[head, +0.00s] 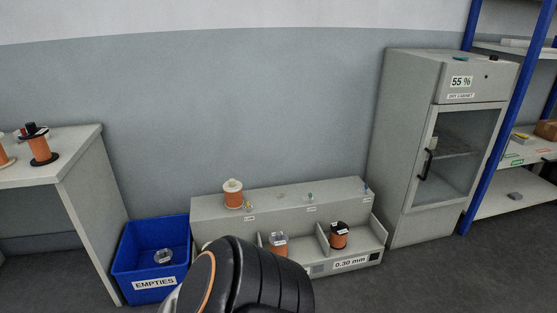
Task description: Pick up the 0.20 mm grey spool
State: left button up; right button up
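A rack (288,200) stands against the wall, with compartments along its front. A copper-wound spool with pale grey ends (279,244) sits upright in the middle compartment; its lower part is partly covered by my dark arm link. A copper-wound spool with black ends (339,235) sits in the right compartment, above a label reading 0.30 mm (350,263). A copper-wound spool with whitish ends (233,194) stands on top of the rack at the left. I cannot read a 0.20 mm label. My arm link hides much of the left compartment. Neither gripper shows.
A blue bin (128,268) marked EMPTIES, holding a clear spool (163,257), stands left of the rack. A table (76,147) at far left bears more spools. A dry cabinet (393,140) reading 55 % and a blue-framed shelf (488,120) stand right.

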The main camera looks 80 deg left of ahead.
aim_at(277, 240)
jog(key=u, duration=1.5)
